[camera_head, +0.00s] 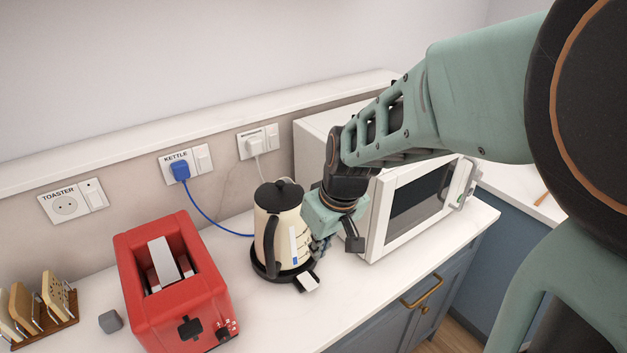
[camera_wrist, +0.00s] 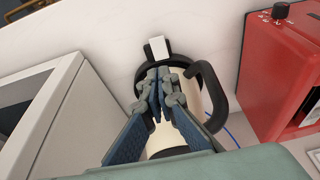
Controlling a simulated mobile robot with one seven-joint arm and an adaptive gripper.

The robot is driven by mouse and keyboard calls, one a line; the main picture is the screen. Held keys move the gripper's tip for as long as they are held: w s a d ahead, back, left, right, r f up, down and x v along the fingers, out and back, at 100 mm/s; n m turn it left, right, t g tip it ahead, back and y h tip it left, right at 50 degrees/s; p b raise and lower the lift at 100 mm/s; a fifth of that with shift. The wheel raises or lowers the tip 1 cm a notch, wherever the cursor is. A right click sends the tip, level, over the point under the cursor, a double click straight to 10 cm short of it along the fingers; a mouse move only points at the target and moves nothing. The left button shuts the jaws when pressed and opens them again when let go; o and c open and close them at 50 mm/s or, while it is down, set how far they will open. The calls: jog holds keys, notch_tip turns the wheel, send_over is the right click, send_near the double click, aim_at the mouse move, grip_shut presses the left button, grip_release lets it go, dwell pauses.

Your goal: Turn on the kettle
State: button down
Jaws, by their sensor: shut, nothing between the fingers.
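A cream kettle (camera_head: 277,232) with a black lid and black handle stands upright on its black base on the counter. A small white switch tab (camera_head: 307,282) sticks out from the front of the base; it also shows in the wrist view (camera_wrist: 158,47). My gripper (camera_head: 318,250) is beside the kettle's right front side, low and close to the switch tab. In the wrist view my gripper (camera_wrist: 161,108) is shut and empty, over the kettle and pointing toward the tab. Whether the fingers touch the kettle, I cannot tell.
A red toaster (camera_head: 176,285) stands left of the kettle, and a white microwave (camera_head: 378,240) stands close on its right. A blue plug (camera_head: 180,170) sits in the socket labelled KETTLE. A toast rack (camera_head: 38,312) is at far left. Counter in front is clear.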

jog(key=b, duration=0.7)
send_near(311, 285)
jog(key=x, duration=0.5)
jog(key=shift+w+a+f, duration=0.1)
jog(key=shift+w+a, duration=0.2)
jog(key=shift+w, duration=0.1)
jog(key=shift+f+b, duration=0.3)
jog(key=shift+f, duration=0.35)
jog(key=shift+s+d+f+b, duration=0.1)
jog(key=shift+f+b, duration=0.8)
jog(key=shift+b, duration=0.25)
jog(key=shift+r, duration=0.25)
jog(key=shift+r+p, duration=0.1)
jog(key=shift+p, duration=0.2)
jog(key=shift+r+p, duration=0.45)
jog(key=shift+r, duration=0.25)
